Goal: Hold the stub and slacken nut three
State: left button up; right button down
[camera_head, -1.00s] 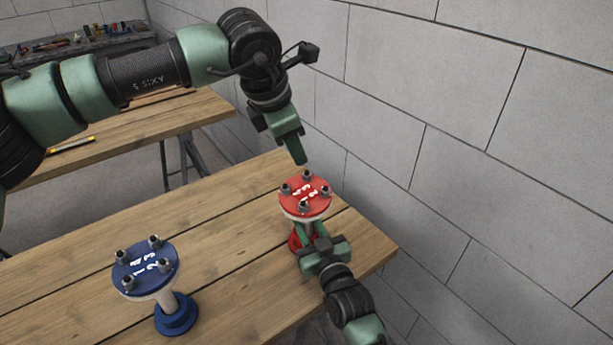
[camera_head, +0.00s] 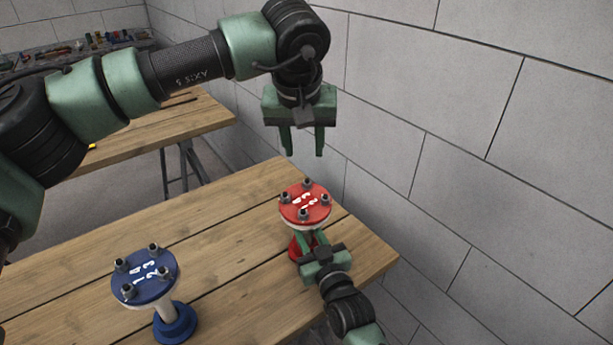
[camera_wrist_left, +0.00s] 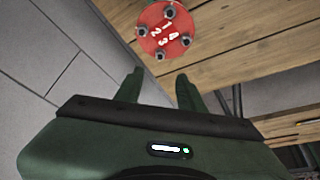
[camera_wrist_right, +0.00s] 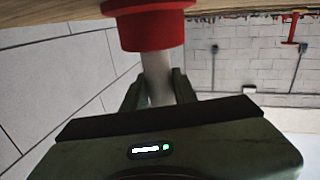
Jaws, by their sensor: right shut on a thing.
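The red stub (camera_head: 305,204) stands upright on the wooden table, a red flange disc with several nuts and white numbers on top. In the left wrist view, the red flange (camera_wrist_left: 150,18) shows the digits 1 to 4; the nut closest to the 3 appears to be the lower one (camera_wrist_left: 160,55). My left gripper (camera_head: 304,153) is open and empty, pointing down above the red flange and clear of it. My right gripper (camera_head: 312,238) is shut on the stub's pale pipe (camera_wrist_right: 157,80), under the flange. In the right wrist view the pipe sits between its fingers.
A blue stub (camera_head: 145,275) with a similar numbered flange stands on the table (camera_head: 225,265) at the left front. A grey block wall (camera_head: 450,150) rises close behind and right of the red stub. Another wooden table (camera_head: 175,117) stands further back. Bare tabletop lies between the two stubs.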

aim_at(307, 181)
pick_arm(q)
jog(key=x, duration=1.2)
grip_shut()
